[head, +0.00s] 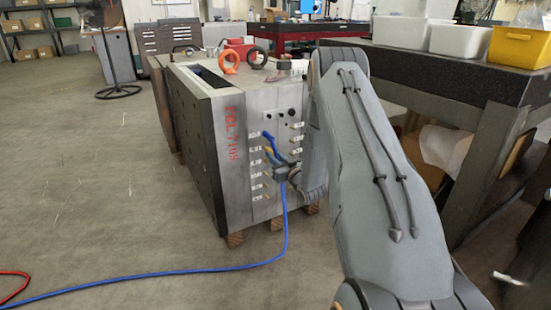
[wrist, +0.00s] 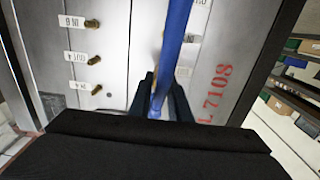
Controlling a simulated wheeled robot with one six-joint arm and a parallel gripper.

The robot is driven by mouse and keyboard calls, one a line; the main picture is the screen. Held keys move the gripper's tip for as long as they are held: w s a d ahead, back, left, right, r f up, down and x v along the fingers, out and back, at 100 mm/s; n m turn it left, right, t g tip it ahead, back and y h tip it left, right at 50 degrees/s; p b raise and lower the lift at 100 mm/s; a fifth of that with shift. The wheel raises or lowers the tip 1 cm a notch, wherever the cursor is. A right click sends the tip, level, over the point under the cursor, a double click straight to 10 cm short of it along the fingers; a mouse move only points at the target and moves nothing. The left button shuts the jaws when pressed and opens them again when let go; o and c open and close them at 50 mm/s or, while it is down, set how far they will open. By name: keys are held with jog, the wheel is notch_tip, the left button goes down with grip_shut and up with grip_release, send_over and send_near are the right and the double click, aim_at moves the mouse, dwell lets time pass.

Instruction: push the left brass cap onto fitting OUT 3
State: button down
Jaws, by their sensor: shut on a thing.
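My gripper (head: 283,172) is at the labelled face of the grey mould base (head: 232,150). In the wrist view its two dark fingers (wrist: 163,100) are closed around the blue hose (wrist: 172,50), which runs between them. In the head view the hose (head: 285,225) goes from a left-column fitting, past the gripper, down to the floor. Brass fittings (wrist: 94,60) stick out beside white labels in the wrist view. Part of another brass piece (wrist: 160,37) shows beside the hose. I cannot tell which fitting is OUT 3, or pick out the left brass cap.
An orange ring (head: 229,62) and a dark ring (head: 257,57) stand on top of the mould base. A bench (head: 460,75) with bins, including a yellow bin (head: 520,46), is at the right.

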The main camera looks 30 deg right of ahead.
jog(key=shift+w, duration=0.35)
dwell(0.3)
jog(key=shift+w, duration=0.25)
jog(key=shift+w+b, duration=0.3)
jog(key=shift+w, duration=0.2)
dwell(0.4)
jog(key=c, duration=1.6)
grip_release()
jog(key=shift+o, duration=0.6)
jog(key=o, duration=0.3)
jog(key=shift+s, duration=0.1)
jog(key=shift+s+d+p, duration=0.1)
jog(key=shift+s+p, duration=2)
jog(key=shift+s, duration=1.35)
